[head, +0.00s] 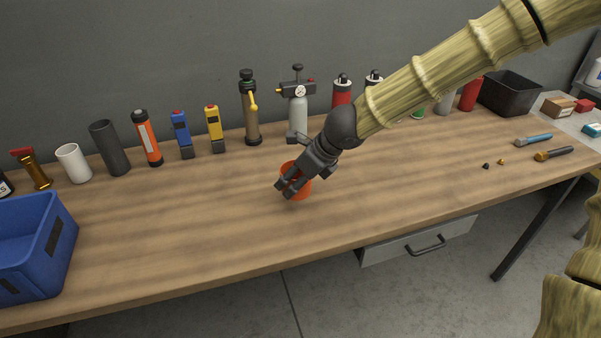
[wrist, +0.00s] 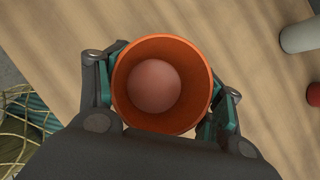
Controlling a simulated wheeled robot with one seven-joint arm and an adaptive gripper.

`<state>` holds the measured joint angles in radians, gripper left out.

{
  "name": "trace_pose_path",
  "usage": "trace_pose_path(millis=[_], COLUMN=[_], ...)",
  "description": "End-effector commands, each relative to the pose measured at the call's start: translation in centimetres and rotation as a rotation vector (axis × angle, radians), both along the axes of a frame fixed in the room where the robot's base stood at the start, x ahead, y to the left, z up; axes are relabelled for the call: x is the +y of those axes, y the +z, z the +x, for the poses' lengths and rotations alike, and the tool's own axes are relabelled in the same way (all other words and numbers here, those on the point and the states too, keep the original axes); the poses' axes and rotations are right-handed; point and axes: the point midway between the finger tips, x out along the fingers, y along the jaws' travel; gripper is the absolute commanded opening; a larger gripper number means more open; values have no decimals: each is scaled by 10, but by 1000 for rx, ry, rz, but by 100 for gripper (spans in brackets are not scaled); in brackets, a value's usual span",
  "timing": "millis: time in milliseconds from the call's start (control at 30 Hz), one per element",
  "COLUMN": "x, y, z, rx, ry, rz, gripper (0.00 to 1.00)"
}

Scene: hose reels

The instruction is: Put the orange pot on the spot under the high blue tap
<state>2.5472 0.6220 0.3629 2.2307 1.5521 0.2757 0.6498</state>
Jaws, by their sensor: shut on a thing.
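The orange pot (head: 302,189) is in my gripper (head: 290,186), over the middle of the wooden bench in the head view. In the wrist view the pot (wrist: 194,119) is seen from above, upright, with its round opening facing the camera and a pinkish round surface inside. My gripper's fingers (wrist: 160,112) press on both sides of the pot. I cannot tell whether its base touches the bench. No high blue tap or spot under it shows in either view.
Bottles, canisters and tools line the back of the bench (head: 200,230), including a gauge cylinder (head: 298,115). A blue bin (head: 48,240) stands at the left and a black bin (head: 512,92) at the back right. The bench front is mostly clear.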

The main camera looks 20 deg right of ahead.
Motion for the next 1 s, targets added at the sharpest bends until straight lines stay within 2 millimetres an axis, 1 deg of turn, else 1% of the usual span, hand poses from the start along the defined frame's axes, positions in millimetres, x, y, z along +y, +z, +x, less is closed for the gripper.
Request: trace_pose_path(millis=[300,433,533,700,1000], x=[2,1,-1,-7,-16], y=[0,1,2,0,-3], z=[-13,-10,2,36,86], rx=[1,1,2,3,2], ry=[-89,-102,-104,-105,-105], rz=[0,0,0,-1,1], gripper=[41,41,41,41,41])
